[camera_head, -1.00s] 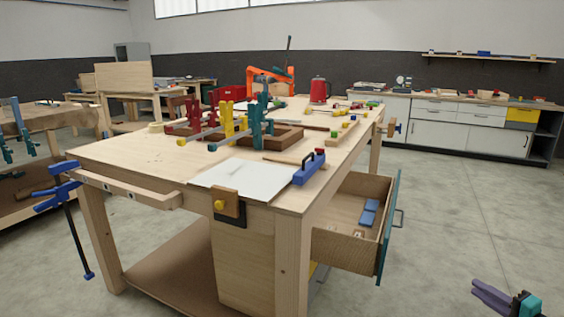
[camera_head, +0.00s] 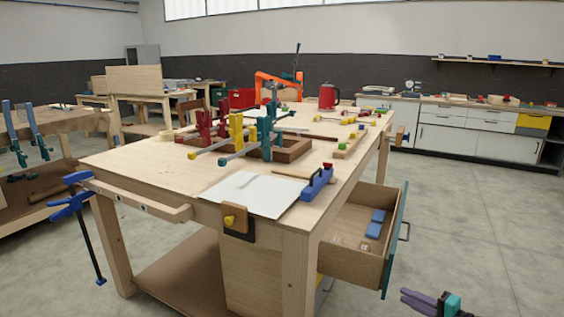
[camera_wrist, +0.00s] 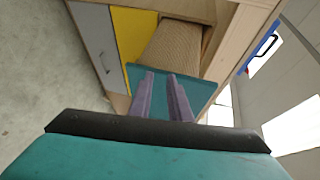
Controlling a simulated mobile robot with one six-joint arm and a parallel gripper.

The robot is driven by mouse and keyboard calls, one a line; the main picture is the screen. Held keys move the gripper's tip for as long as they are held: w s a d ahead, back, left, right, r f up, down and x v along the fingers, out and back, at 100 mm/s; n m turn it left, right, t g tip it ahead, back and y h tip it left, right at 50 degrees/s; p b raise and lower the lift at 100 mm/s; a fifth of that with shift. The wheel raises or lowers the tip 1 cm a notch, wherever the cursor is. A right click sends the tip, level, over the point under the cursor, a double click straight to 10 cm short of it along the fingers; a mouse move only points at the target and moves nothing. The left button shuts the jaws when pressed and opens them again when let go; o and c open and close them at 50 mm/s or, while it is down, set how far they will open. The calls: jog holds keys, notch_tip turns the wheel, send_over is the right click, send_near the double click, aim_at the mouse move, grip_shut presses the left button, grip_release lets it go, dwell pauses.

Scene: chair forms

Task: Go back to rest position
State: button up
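My gripper (camera_head: 404,297) shows at the bottom right of the head view, with purple fingers and a teal body. It is in the air to the right of the workbench's open drawer (camera_head: 340,262). In the wrist view my gripper (camera_wrist: 161,74) has its two purple fingers a little apart, with nothing between them. Beyond the fingertips in that view is the teal drawer front (camera_wrist: 195,90), and behind it the brown drawer interior (camera_wrist: 172,45). I cannot tell the distance between fingertips and drawer front.
Blue blocks (camera_head: 375,224) lie in the drawer. A blue clamp (camera_head: 72,207) hangs at the bench's left. Floor (camera_head: 470,230) at right is clear.

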jog(key=a+f+n+g+y+p, duration=0.1)
jog(key=a+f+g+p, duration=0.15)
jog(key=a, duration=0.75)
jog(key=s+a+f+n+g+p, duration=0.2)
jog(key=s+a+f+g+p, duration=0.35)
jog(key=a, duration=0.65)
jog(key=s+a+f+n+g+p, duration=0.2)
jog(key=s+a+f+n+g, duration=0.15)
jog(key=s+a+f, duration=0.6)
jog(key=s+a+f+n+g+h+p, duration=0.35)
jog(key=s+a+g, duration=0.2)
jog(key=s, duration=0.55)
jog(key=s+d+f+h, duration=0.2)
jog(key=s+d+h, duration=0.1)
jog(key=s+d, duration=0.1)
jog(key=s+d+f+n+g+h, duration=0.1)
jog(key=s+d+f+h, duration=0.1)
jog(key=s+d+h, duration=0.1)
jog(key=shift+s+d+g, duration=0.3)
jog(key=shift+s+d, duration=0.2)
jog(key=shift+d, duration=0.7)
jog(key=shift+a, duration=0.1)
